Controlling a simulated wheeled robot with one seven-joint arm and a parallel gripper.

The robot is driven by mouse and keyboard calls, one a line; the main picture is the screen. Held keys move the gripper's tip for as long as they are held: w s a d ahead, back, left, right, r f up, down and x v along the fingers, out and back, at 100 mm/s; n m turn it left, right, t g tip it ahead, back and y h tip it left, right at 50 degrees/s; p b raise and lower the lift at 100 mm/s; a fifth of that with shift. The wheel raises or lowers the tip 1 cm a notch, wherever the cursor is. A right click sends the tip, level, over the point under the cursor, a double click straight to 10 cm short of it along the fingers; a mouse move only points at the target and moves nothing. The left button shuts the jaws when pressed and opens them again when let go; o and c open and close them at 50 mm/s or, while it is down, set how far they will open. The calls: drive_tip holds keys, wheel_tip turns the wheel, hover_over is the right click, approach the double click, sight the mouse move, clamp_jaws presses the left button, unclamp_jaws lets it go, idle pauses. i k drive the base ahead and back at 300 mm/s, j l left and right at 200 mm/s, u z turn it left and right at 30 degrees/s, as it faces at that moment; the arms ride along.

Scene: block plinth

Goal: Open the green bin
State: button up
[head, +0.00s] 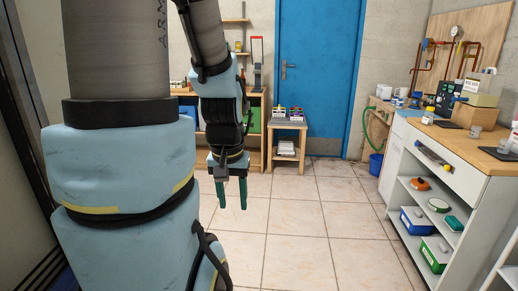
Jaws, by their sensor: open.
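My gripper (232,196) hangs in mid-air left of the picture's middle. Its two dark green fingers point down, apart, with nothing between them. A green bin (433,259) with a pale top sits on the bottom shelf of the white unit at the right, beside a blue bin (409,226). Another green box (254,120) shows in the wooden workbench behind my arm, partly hidden. My gripper is far from both green containers and touches neither. Whether the shelf bin's top is a lid or contents is too small to tell.
The white shelf unit (468,182) has a wooden top with bottles and equipment. A small wooden table (288,127) stands before the blue door (316,70). A blue bucket (376,163) stands near the back right. The tiled floor (315,225) in the middle is clear.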

sight(255, 105)
drive_tip(key=i, duration=0.8)
drive_tip(key=i+u, duration=0.1)
drive_tip(key=i, duration=0.7)
drive_tip(key=i+l, duration=0.15)
drive_tip(key=i, duration=1.45)
drive_tip(key=i+l+u, duration=0.1)
drive_tip(key=i, duration=0.7)
drive_tip(key=i+l+u, duration=0.15)
drive_tip(key=i+u, duration=0.15)
drive_tip(key=i, duration=0.15)
drive_tip(key=i+l+u, duration=0.3)
drive_tip(key=i+j, duration=0.05)
drive_tip(key=i, duration=0.05)
